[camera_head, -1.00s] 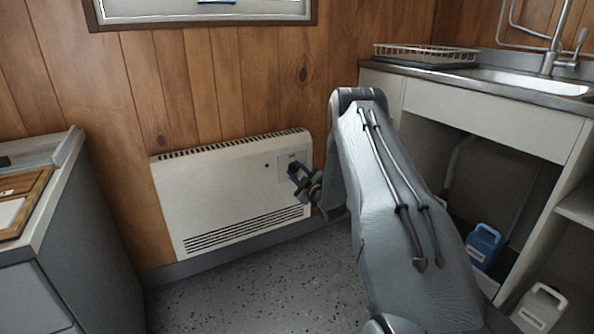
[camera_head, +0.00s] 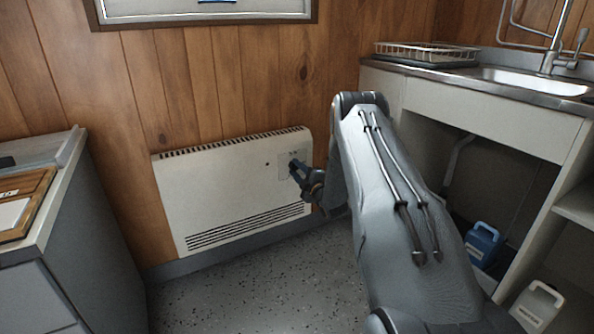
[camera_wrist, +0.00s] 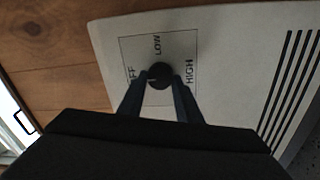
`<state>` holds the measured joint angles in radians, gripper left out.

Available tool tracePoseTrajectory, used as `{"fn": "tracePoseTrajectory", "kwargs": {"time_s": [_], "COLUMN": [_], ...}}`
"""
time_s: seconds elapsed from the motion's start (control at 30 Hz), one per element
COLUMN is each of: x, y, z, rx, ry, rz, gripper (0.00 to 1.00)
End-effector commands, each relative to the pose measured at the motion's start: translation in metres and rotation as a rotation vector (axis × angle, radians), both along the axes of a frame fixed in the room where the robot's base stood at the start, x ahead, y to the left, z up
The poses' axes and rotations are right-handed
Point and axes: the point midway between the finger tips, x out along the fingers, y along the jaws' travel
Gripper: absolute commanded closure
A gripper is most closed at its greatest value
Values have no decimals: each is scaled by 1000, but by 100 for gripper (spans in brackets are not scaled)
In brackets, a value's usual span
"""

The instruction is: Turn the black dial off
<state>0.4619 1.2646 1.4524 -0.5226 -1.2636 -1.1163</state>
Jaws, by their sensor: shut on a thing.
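The black dial (camera_wrist: 160,75) is a small round knob on a square panel of the pale wall heater (camera_head: 225,190). In the wrist view, the panel (camera_wrist: 180,44) has the words LOW and HIGH and a partly covered word ending in FF. My gripper (camera_wrist: 159,83) has one finger on each side of the dial and is shut on it. A faint light mark shows on the dial's left part, but I cannot read its setting surely. In the head view, my gripper (camera_head: 294,167) is at the heater's upper right and hides the dial.
A grey cabinet (camera_head: 95,235) stands at the left. At the right is a sink counter (camera_head: 480,100) with a dish rack (camera_head: 425,53). A blue jug (camera_head: 484,245) and a white jug (camera_head: 538,305) stand below it. The speckled floor (camera_head: 260,285) before the heater is clear.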

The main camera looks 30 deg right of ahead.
Motion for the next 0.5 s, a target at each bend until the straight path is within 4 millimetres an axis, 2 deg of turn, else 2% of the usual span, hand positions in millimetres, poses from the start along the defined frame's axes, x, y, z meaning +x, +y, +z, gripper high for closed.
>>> {"fn": "tracePoseTrajectory", "kwargs": {"time_s": [0.33, 0.37, 0.43, 0.5], "x": [0, 0, 0, 0], "y": [0, 0, 0, 0], "z": [-1, -1, -1, -1], "rx": [-2, -2, -2, -2], "ry": [1, 1, 1, 1], "rz": [0, 0, 0, 0], "gripper": [91, 64, 52, 50]}}
